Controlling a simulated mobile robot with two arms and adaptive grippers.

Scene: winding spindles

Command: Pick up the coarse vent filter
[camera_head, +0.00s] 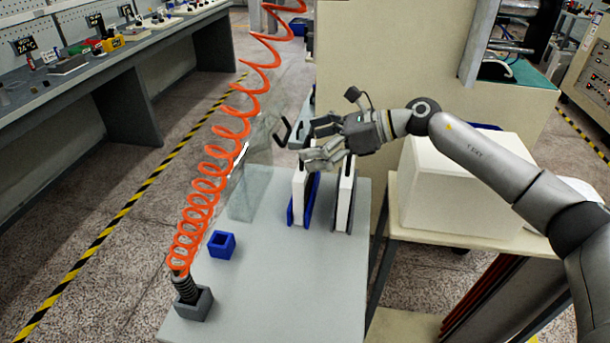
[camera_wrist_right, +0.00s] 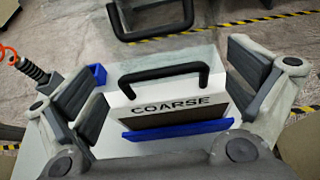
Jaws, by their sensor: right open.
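The coarse vent filter (camera_wrist_right: 180,100) is a white panel with a black handle, the word COARSE and a blue frame, seen in the right wrist view. In the head view a white panel with a blue base (camera_head: 299,198), which looks like this filter, stands upright on the grey table (camera_head: 270,285). My right gripper (camera_head: 304,148) is open above it. In the wrist view its fingers (camera_wrist_right: 165,92) are spread to either side of the filter, apart from it. The gripper partly hides the filter's top in the head view. My left gripper is not in view.
A second white panel with a dark base (camera_head: 345,200) stands close to the right. A clear sheet (camera_head: 250,195), a blue square holder (camera_head: 222,244) and an orange coiled hose (camera_head: 205,190) are to the left. The table's front is clear.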

